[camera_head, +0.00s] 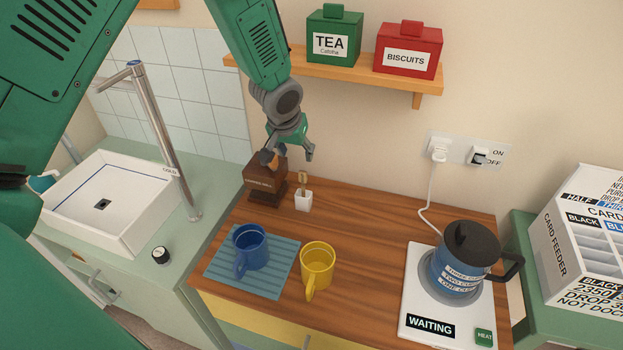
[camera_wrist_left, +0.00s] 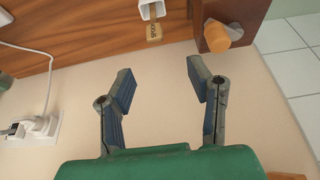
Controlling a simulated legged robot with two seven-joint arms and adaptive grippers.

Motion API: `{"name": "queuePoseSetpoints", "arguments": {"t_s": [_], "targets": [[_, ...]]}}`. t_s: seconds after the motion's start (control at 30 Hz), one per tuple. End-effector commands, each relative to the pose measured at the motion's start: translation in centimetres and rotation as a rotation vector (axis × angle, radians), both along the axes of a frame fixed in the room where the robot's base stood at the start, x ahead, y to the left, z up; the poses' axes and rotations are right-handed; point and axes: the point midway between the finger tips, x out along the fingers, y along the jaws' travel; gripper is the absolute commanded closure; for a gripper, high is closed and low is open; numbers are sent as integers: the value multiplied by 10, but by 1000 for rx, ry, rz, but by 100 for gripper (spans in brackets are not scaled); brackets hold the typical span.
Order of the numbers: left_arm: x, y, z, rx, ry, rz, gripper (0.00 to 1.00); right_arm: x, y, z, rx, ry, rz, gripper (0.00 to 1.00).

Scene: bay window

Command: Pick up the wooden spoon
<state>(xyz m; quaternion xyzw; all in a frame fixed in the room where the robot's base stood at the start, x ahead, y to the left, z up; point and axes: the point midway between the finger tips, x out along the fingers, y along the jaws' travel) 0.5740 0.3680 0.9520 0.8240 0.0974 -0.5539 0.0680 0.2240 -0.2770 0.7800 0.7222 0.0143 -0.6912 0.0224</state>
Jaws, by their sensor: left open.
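The wooden spoon (camera_head: 303,179) stands upright in a small white pot (camera_head: 303,201) on the wooden counter, beside the brown mill. In the left wrist view the spoon (camera_wrist_left: 154,32) shows near the top centre with lettering on it, and the white pot (camera_wrist_left: 151,10) is at the top edge. My left gripper (camera_head: 288,154) is above and behind the spoon, close to the mill's top in the picture. In the left wrist view its two fingers (camera_wrist_left: 160,82) are spread apart with nothing between them. The spoon is beyond the fingertips, apart from them. My right gripper is not in view.
A brown mill (camera_head: 264,188) stands just left of the pot. A blue mug (camera_head: 252,250) on a ribbed mat (camera_head: 222,277) and a yellow mug (camera_head: 317,263) are in front. A shelf (camera_head: 310,67) with tins overhangs behind. A kettle (camera_head: 462,270) stands right.

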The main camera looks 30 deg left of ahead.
Motion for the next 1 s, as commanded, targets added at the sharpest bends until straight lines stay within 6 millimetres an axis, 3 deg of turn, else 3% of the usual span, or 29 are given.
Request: {"name": "queuePoseSetpoints", "arguments": {"t_s": [0.33, 0.63, 0.87, 1.0], "targets": [[26, 5, -63, 1, 6, -2, 53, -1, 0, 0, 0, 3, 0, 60], [33, 8, -85, -1, 4, -1, 53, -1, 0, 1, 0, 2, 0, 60], [45, 8, -118, 0, 5, -2, 53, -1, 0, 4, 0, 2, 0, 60], [49, 9, -127, 0, 3, -2, 53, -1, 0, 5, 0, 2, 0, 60]]}}
